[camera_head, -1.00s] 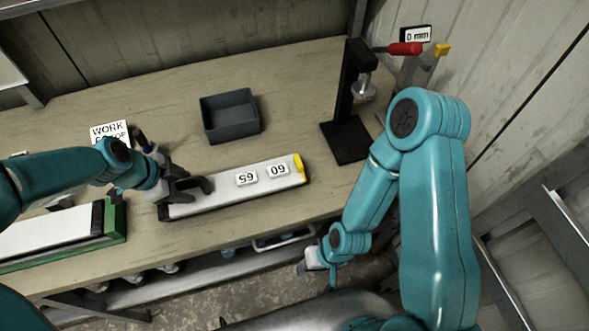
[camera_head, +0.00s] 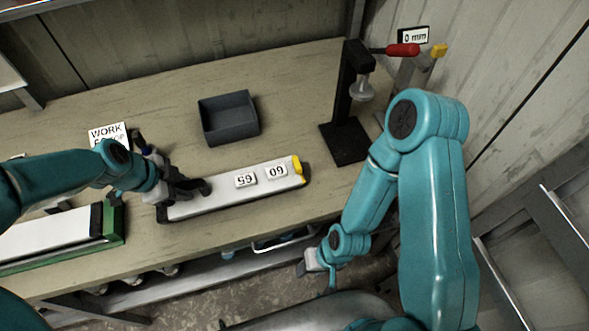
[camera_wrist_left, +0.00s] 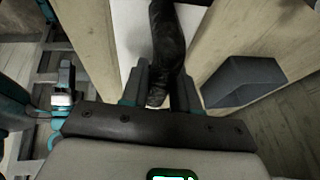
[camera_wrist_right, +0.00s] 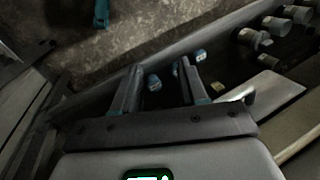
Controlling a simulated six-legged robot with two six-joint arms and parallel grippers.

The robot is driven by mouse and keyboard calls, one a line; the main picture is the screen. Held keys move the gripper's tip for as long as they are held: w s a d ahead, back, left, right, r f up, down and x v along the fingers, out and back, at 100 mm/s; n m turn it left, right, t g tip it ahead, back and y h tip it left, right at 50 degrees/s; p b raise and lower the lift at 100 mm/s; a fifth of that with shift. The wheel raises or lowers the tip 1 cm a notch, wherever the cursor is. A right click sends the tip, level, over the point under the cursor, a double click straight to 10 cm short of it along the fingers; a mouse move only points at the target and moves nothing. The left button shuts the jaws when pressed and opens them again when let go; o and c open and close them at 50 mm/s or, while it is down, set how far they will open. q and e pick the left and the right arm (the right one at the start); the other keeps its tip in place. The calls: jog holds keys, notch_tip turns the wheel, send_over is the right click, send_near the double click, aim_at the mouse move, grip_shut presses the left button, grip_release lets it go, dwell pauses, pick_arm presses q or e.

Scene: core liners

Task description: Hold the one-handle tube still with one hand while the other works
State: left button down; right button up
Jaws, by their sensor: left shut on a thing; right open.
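The one-handle tube (camera_head: 218,197) is a long pale box-like tube lying on the bench, with a yellow cap at its right end and two number labels on top. Its dark handle (camera_wrist_left: 166,45) is near the left end. My left gripper (camera_head: 178,187) is shut on this handle; the left wrist view shows it between the fingers (camera_wrist_left: 161,82). The gripper partly hides the tube's left end in the head view. My right gripper (camera_head: 312,262) is open and empty, low in front of the bench edge, away from the tube; its spread fingers show in the right wrist view (camera_wrist_right: 160,78).
A dark open tray (camera_head: 229,119) stands behind the tube. A black press stand (camera_head: 345,143) with a red-handled lever (camera_head: 403,50) is at the right. A green-edged white-topped box (camera_head: 60,233) lies at left. A "WORK" sign (camera_head: 108,134) stands behind my left arm. The bench's right front is clear.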

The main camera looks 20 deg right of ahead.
jog(key=shift+o, duration=0.3)
jog(key=o, duration=0.5)
jog(key=shift+o, duration=0.4)
jog(key=shift+w+d+r+m, duration=0.15)
jog(key=shift+w+r+m, duration=0.15)
jog(key=shift+m, duration=0.2)
notch_tip(320, 180, up, 6)
jog(key=w+a+f+m+g, duration=0.1)
jog(key=w+a+m, duration=0.15)
jog(key=m, duration=0.35)
notch_tip(320, 180, up, 23)
jog(key=m, duration=0.9)
send_over(296, 163)
jog(key=d, duration=0.5)
jog(key=shift+t, duration=0.3)
jog(key=x, duration=1.1)
jog(key=shift+a+f, duration=0.2)
jog(key=shift+a, duration=0.1)
